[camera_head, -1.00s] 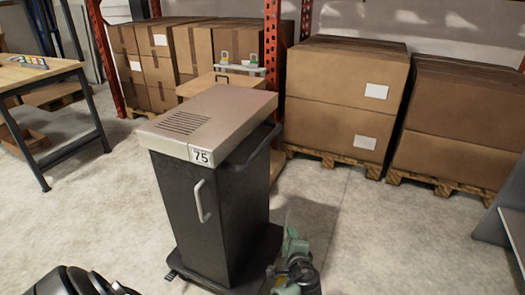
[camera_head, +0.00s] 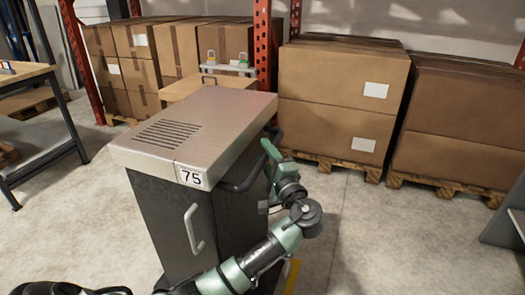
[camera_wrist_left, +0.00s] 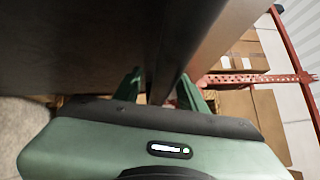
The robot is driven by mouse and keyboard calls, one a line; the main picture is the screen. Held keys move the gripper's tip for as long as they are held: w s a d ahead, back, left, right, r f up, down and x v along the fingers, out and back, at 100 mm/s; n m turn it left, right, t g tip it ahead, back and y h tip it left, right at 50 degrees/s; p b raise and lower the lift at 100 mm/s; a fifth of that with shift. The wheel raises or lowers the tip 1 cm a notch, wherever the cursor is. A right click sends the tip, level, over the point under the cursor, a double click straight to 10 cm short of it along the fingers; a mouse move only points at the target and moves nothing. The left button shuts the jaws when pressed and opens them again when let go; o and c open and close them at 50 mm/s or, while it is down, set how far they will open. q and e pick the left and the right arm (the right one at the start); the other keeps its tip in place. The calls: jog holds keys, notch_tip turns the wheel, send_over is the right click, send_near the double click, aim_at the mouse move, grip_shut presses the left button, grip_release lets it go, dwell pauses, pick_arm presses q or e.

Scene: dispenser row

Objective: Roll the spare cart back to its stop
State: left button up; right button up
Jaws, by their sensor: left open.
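The cart (camera_head: 190,200) stands upright in the middle of the head view. It has a dark body, a metal top with slots, the label 75, a light door pull and a dark push handle (camera_head: 243,178) on its right side. My left gripper (camera_head: 270,150) is open at that handle, with its arm curving up from the bottom. In the left wrist view, the two green fingers (camera_wrist_left: 163,92) stand on either side of a dark bar or edge. I cannot tell whether they touch it. My right gripper is not in view. I cannot identify the stop.
Stacked cartons on pallets (camera_head: 340,95) line the wall behind the cart. A red rack post (camera_head: 262,50) and two padlocks on a small shelf (camera_head: 228,69) are behind it. A workbench (camera_head: 35,75) is at left. A yellow strip (camera_head: 292,276) lies near my arm.

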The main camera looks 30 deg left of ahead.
pick_arm(q)
jog(key=shift+x, duration=0.85)
grip_shut()
dwell(0.8)
